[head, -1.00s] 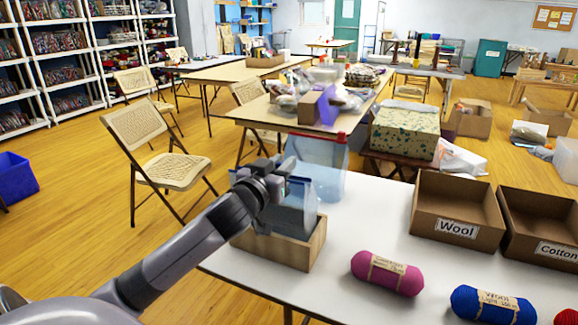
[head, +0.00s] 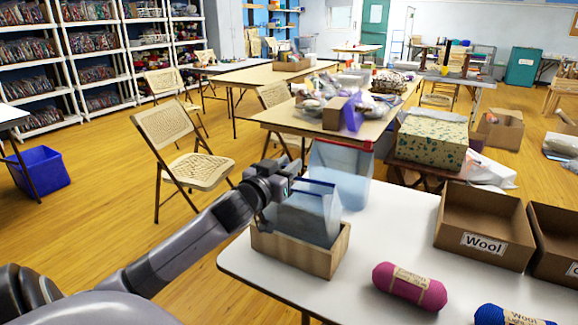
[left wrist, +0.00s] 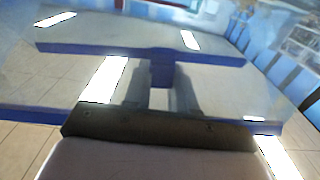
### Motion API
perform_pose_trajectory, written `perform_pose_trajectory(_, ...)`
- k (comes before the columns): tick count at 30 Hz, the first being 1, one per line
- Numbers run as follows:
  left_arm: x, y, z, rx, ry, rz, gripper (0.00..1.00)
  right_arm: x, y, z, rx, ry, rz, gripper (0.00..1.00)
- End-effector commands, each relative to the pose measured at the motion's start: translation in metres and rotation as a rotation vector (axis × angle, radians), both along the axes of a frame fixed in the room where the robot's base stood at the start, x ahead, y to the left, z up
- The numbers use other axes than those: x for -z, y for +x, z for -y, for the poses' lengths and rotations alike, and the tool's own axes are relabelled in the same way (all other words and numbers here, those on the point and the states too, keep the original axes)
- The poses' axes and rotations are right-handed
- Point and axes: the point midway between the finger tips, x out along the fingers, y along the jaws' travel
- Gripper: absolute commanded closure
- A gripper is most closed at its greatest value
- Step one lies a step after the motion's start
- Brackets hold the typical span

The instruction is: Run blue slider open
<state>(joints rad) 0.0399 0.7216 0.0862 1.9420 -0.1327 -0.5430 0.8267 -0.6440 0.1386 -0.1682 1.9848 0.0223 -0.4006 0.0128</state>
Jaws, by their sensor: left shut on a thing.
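A clear bluish zip bag (head: 312,217) with a blue strip along its top stands upright in a small wooden box (head: 296,256) on the white table. My left gripper (head: 287,186) is at the left end of this bag's top. In the left wrist view the blue strip runs across the picture, and the blue slider (left wrist: 161,70) sits between my left fingers (left wrist: 160,95), which are shut on it. How far the strip is parted I cannot tell. A second clear bag with a red top (head: 343,175) stands just behind. My right gripper is not in view.
A magenta yarn skein (head: 409,287) and a blue skein (head: 508,316) lie on the white table (head: 385,235). Cardboard boxes stand at the right, one labelled Wool (head: 484,225). A folding chair (head: 185,165) stands behind my left arm. The tabletop right of the wooden box is clear.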

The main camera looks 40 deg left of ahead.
Motion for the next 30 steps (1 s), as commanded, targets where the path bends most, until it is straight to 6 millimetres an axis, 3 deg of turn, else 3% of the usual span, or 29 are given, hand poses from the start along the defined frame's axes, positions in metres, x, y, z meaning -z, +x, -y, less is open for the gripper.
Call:
perform_pose_trajectory(1, 0.0142, -0.0005, -0.0046, -0.016, -0.003, -0.033, 1.0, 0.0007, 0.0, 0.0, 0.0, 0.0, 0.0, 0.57)
perform_pose_trajectory(17, 0.0157, -0.0002, -0.0031, -0.012, -0.007, -0.035, 1.0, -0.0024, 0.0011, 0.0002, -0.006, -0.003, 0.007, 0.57)
perform_pose_trajectory(18, 0.0158, -0.0002, -0.003, -0.012, -0.007, -0.035, 0.68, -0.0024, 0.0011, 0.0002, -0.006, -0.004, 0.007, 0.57)
perform_pose_trajectory(20, 0.0159, -0.0002, -0.0029, -0.012, -0.007, -0.035, 0.49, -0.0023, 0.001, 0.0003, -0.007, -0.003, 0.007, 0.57)
perform_pose_trajectory(30, 0.0153, -0.0003, -0.0033, -0.013, -0.007, -0.034, 0.49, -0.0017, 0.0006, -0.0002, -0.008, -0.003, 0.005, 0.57)
